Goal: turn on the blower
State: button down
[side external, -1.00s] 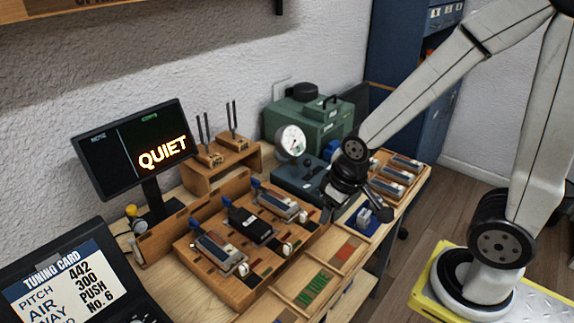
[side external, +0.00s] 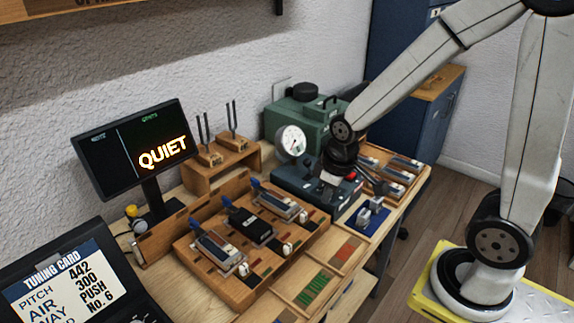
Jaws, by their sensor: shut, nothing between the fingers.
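A green machine (side external: 292,121) with a black cap and handle stands at the back of the bench; it looks like the blower. A round white dial (side external: 291,141) is in front of it. A dark blue-grey box (side external: 294,182) sits below the dial, with a small red part (side external: 350,177) at its right end. My gripper (side external: 379,187) is shut and empty, just right of this box and above the bench. My wrist hides part of the box and machine. Whether the fingers touch anything cannot be told.
A screen (side external: 158,152) reads QUIET. A tuning card (side external: 62,284) stands at front left. A wooden rack (side external: 205,268) holds several reed-like pieces. A blue mat (side external: 362,221) with small metal blocks lies right of the box, and a wooden tray (side external: 402,183) lies behind it.

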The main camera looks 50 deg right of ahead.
jog(key=w+d+r+n+g, duration=0.1)
jog(key=w+d+n, duration=0.3)
jog(key=d, duration=0.2)
jog(key=w+d+r+n+g, duration=0.1)
jog(key=w+d+r+n, duration=0.15)
jog(key=d+n, duration=0.2)
jog(key=r+n+g, duration=0.1)
jog(key=n+g, duration=0.1)
jog(key=n, duration=0.5)
send_over(353, 174)
jog(key=w, duration=0.2)
jog(key=shift+w+r, duration=0.1)
jog(key=shift+r, duration=0.1)
jog(key=shift+a+f, duration=0.1)
jog(key=shift+f, duration=0.1)
jog(key=f, duration=0.4)
jog(key=s+f, duration=0.1)
jog(key=f, duration=0.8)
jog(key=shift+s+f, duration=0.3)
jog(key=shift+s, duration=0.1)
jog(key=shift+f, duration=0.25)
jog(key=shift+r, duration=0.1)
